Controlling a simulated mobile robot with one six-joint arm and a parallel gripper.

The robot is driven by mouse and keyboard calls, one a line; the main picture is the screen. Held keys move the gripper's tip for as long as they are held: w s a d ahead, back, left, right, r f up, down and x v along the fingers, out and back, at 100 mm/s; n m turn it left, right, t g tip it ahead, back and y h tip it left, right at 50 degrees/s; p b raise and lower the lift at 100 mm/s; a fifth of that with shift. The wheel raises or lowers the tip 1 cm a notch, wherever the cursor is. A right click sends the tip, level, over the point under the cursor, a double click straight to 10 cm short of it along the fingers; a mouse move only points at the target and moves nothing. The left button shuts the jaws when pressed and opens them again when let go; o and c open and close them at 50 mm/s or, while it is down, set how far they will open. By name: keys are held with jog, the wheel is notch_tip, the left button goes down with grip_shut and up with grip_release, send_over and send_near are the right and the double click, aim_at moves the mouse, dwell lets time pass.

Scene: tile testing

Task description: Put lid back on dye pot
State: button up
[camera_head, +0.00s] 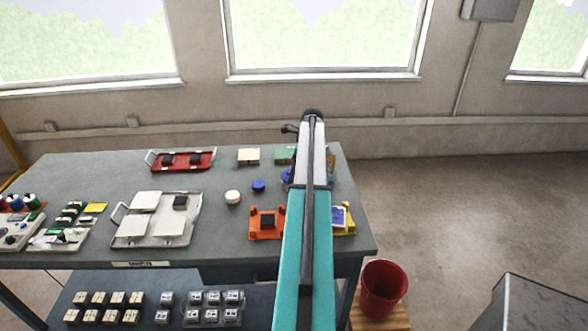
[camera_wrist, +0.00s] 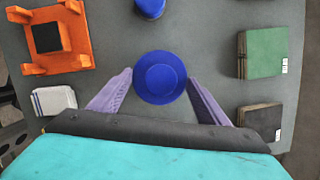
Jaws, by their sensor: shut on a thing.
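My gripper (camera_wrist: 160,88) has its two pale purple fingers on either side of a round blue lid (camera_wrist: 160,77), seen from above as a disc with a smaller circle in its middle. Part of this lid (camera_head: 286,176) shows at the left edge of my arm in the head view. A short blue dye pot (camera_head: 258,186) stands on the table just left of it. The pot (camera_wrist: 150,8) is cut off at the top edge of the wrist view, apart from the lid. Whether the lid touches the table is hard to tell.
An orange fixture (camera_wrist: 80,20) with a dark block stands near the pot. Green tiles (camera_wrist: 262,53) and a dark stack (camera_wrist: 260,121) lie on the right in the wrist view. A white round pot (camera_head: 232,197) and a tile tray (camera_head: 122,240) are further left.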

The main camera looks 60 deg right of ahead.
jog(key=shift+f, duration=0.6)
jog(key=shift+r, duration=0.1)
jog(key=shift+c, duration=0.2)
dwell(1.2)
jog(key=shift+f+p, duration=0.2)
jog(key=shift+p, duration=0.25)
dwell(1.5)
jog(key=o, duration=1.3)
jog(key=shift+o, duration=0.2)
jog(key=shift+r, duration=0.1)
jog(key=shift+r+p, duration=1.9)
jog(key=shift+r, duration=1.5)
